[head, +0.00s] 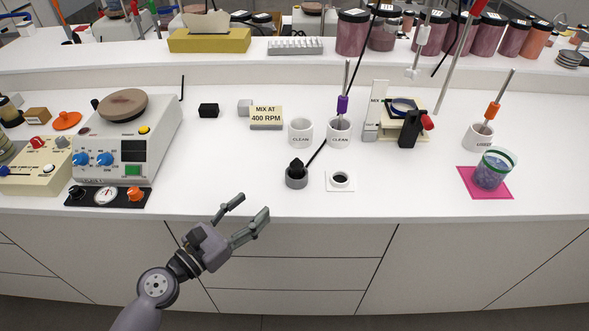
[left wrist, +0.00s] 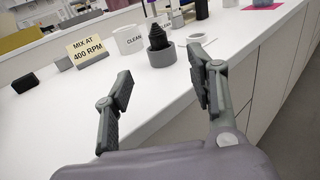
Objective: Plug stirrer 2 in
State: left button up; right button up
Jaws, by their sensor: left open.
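My left gripper (head: 255,204) is open and empty in front of the counter edge, left of and nearer than a black ribbed plug (head: 297,166). The plug stands upright in a round grey holder (head: 297,182). In the left wrist view, the plug (left wrist: 157,38) and holder (left wrist: 161,57) show beyond and between the open fingers (left wrist: 160,70), apart from them. A white plate with a dark round opening (head: 340,179), like a socket, lies right of the holder. A purple-collared stirrer (head: 342,104) stands in a white CLEAN cup (head: 339,133). No "2" marking is readable. My right gripper is not in view.
Another CLEAN cup (head: 300,131) and a MIX AT 400 RPM sign (head: 266,117) stand behind the holder. A hotplate device (head: 125,140) is left. A stand (head: 408,130) and a jar (head: 491,172) on a pink mat (head: 473,181) are right. The counter's front left-middle is clear.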

aim_at(292, 169)
pick_arm(q)
jog(key=p+x, duration=0.2)
jog(key=x, duration=0.9)
jog(key=shift+w+a, duration=0.1)
jog(key=shift+w, duration=0.1)
jog(key=shift+x, duration=0.8)
jog(key=x, duration=0.4)
jog(key=shift+w, duration=0.25)
jog(key=shift+s+r, duration=0.1)
jog(key=shift+c, duration=0.7)
grip_shut()
